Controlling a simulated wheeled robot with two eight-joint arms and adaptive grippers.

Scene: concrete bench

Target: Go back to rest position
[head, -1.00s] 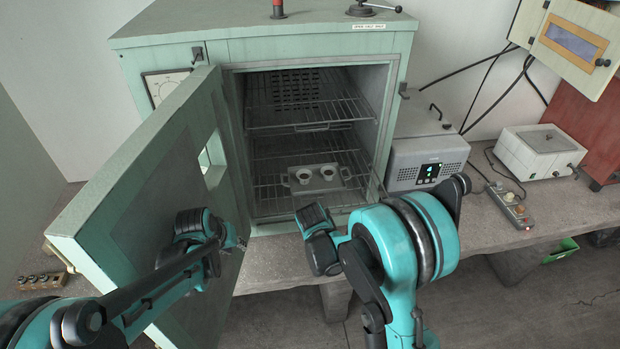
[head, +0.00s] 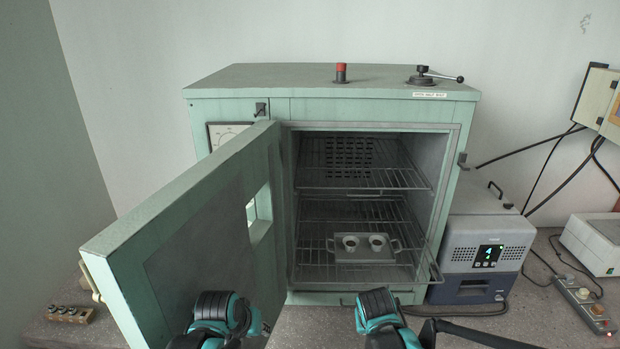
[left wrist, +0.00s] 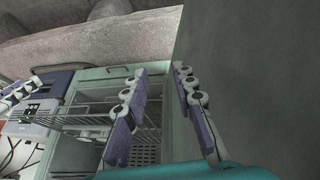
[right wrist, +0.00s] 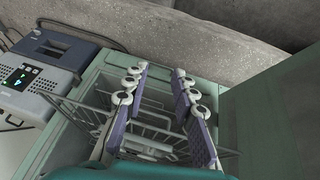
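My left gripper shows in the left wrist view (left wrist: 160,115) with its two fingers apart and nothing between them. My right gripper is open and empty in the right wrist view (right wrist: 160,110), in front of the oven opening. In the head view my right wrist is at the bottom, below the oven. The green oven (head: 385,109) stands on the bench with its door (head: 175,235) swung open to the left. A metal tray (head: 365,255) with two small cups (head: 350,243) (head: 376,242) rests on the lower rack.
A grey device with a lit display (head: 488,255) stands right of the oven. A white box (head: 598,245) and a power strip (head: 583,303) lie further right. Cables hang along the wall. A block with several knobs (head: 70,314) lies at the far left. The open door juts toward me.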

